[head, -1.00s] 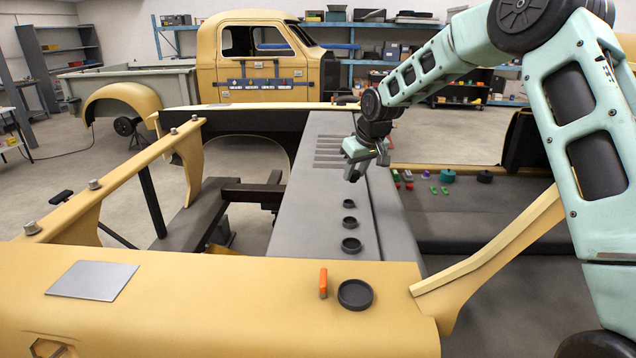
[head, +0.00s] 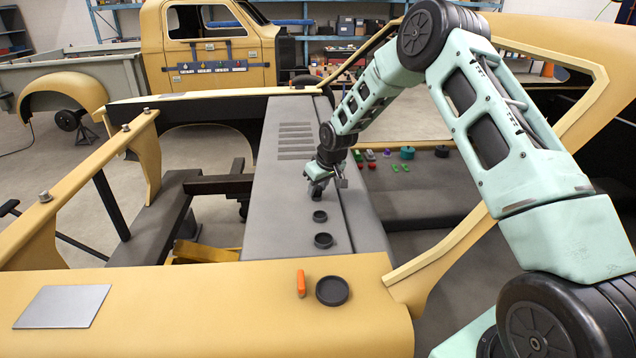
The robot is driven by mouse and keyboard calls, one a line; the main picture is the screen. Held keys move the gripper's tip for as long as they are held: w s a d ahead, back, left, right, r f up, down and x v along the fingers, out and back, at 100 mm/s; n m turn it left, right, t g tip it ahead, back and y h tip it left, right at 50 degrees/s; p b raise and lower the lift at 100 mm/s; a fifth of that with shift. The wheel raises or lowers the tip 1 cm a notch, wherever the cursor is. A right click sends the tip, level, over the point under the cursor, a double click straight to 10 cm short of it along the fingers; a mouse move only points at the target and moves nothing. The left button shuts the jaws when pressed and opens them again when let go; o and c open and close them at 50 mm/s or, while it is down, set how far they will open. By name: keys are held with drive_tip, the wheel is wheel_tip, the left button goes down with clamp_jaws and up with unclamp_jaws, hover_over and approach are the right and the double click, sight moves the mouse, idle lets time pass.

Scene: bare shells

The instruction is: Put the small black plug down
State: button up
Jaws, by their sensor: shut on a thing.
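My gripper (head: 317,187) points down over the grey panel (head: 270,205), near its right side. It is shut on a small dark piece at its fingertips, which I take for the small black plug (head: 316,195). The plug is low, at or just above the panel. I cannot tell whether it touches, and the fingers hide part of it. Two black round cups stand in a row in front of it: a smaller cup (head: 320,217) and a larger cup (head: 323,240).
A large black cup (head: 332,291) and an orange piece (head: 301,283) are on the yellow front panel (head: 200,310). Small coloured parts (head: 394,167) and a teal piece (head: 407,152) lie on the dark surface to the right. A yellow strut (head: 440,255) rises at right.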

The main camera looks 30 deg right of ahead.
drive_tip(key=o, duration=1)
drive_tip(key=shift+r, duration=0.1)
drive_tip(key=a+b+v, duration=0.1)
drive_tip(key=b+v, duration=0.3)
drive_tip(key=v, duration=0.8)
drive_tip(key=s+a+r+n+g, duration=0.1)
drive_tip(key=s+a, duration=0.3)
drive_tip(key=a, duration=0.2)
drive_tip(key=s+a+r+n, duration=0.1)
drive_tip(key=s+a, duration=0.3)
drive_tip(key=a, duration=0.2)
drive_tip(key=s+a+n+g, duration=0.1)
drive_tip(key=s+a+g, duration=0.1)
drive_tip(key=s+a, duration=0.95)
drive_tip(key=s+n, duration=0.1)
drive_tip(key=s, duration=0.6)
drive_tip(key=s+g, duration=0.1)
drive_tip(key=s, duration=0.7)
drive_tip(key=s+n, duration=0.1)
drive_tip(key=s, duration=0.6)
drive_tip(key=shift+s+a+f+n, duration=0.1)
drive_tip(key=shift+s+f+n, duration=0.2)
drive_tip(key=shift+s+f, duration=0.1)
